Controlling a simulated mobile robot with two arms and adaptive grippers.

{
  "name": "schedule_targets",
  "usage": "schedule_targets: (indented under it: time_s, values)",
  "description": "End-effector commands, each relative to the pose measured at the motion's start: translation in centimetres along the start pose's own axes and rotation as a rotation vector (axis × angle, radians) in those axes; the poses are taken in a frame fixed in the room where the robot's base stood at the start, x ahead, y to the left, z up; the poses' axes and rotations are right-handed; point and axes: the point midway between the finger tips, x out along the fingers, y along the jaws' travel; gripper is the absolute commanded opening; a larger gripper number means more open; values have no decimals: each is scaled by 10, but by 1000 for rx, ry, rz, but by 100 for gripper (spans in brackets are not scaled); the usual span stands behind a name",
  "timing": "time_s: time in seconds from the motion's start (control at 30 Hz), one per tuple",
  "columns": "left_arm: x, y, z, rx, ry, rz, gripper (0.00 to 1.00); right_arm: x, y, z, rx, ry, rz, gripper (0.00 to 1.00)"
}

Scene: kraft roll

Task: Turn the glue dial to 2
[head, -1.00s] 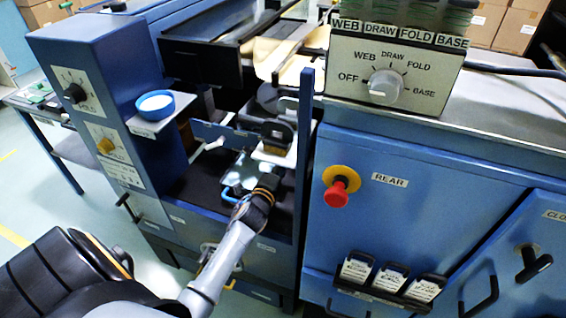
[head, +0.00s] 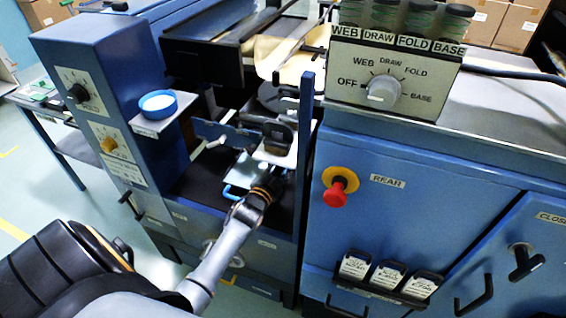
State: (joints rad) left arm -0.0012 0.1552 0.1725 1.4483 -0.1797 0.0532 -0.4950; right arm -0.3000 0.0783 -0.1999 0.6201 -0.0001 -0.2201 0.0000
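Two dials sit on the blue column at the left: a black dial (head: 78,93) above and a yellow-brown dial (head: 109,145) below. Their printing is too small to read, so I cannot tell which is the glue dial or its setting. My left gripper (head: 275,182) is a dark shape inside the machine bay, right of and well apart from both dials. Its fingers are hidden or too small to tell whether they are open. My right gripper is not in view.
A blue bowl (head: 158,104) stands on a small shelf beside the column. A grey selector knob (head: 383,91) marked OFF, WEB, DRAW, FOLD and BASE is on the right box. Below are a red button (head: 338,190) and several labelled tags (head: 387,275). A blue post (head: 306,130) stands right of my gripper.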

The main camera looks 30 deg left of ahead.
Motion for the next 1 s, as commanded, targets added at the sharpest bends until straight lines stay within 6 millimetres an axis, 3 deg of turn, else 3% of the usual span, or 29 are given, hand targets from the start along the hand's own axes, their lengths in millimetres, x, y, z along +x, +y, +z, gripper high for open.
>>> schedule_targets:
  time_s: [0.3,0.77,0.8,0.9,1.0]
  values:
    - [0,0,1,-98,7,-1,0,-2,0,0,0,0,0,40]
    - [0,0,1,-113,8,-1,0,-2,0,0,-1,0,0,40]
    - [0,0,1,-113,8,-1,33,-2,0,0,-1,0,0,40]
    - [0,0,1,-112,8,-1,54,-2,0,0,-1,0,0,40]
    - [0,0,1,-111,8,-1,55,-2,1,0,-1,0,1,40]
